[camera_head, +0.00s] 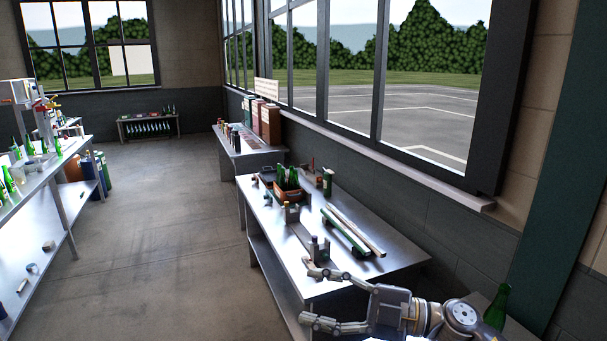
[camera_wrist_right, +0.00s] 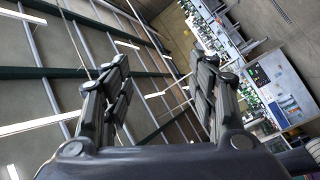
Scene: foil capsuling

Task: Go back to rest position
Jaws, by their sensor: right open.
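My right gripper (camera_head: 307,292) reaches in from the lower right of the head view, at the near corner of the metal bench (camera_head: 375,262). Its two fingers are spread apart with nothing between them. The right wrist view also shows the gripper (camera_wrist_right: 162,62) open and empty, with roof beams and a tilted view of the room behind it. My left gripper is in neither view.
On the bench stand a brown crate (camera_head: 276,193) of green bottles, small grey fixtures and long pale bars (camera_head: 355,230). A green bottle (camera_head: 497,308) stands close to my right arm. Shelving (camera_head: 75,195) lines the left; the floor (camera_head: 165,240) between is clear.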

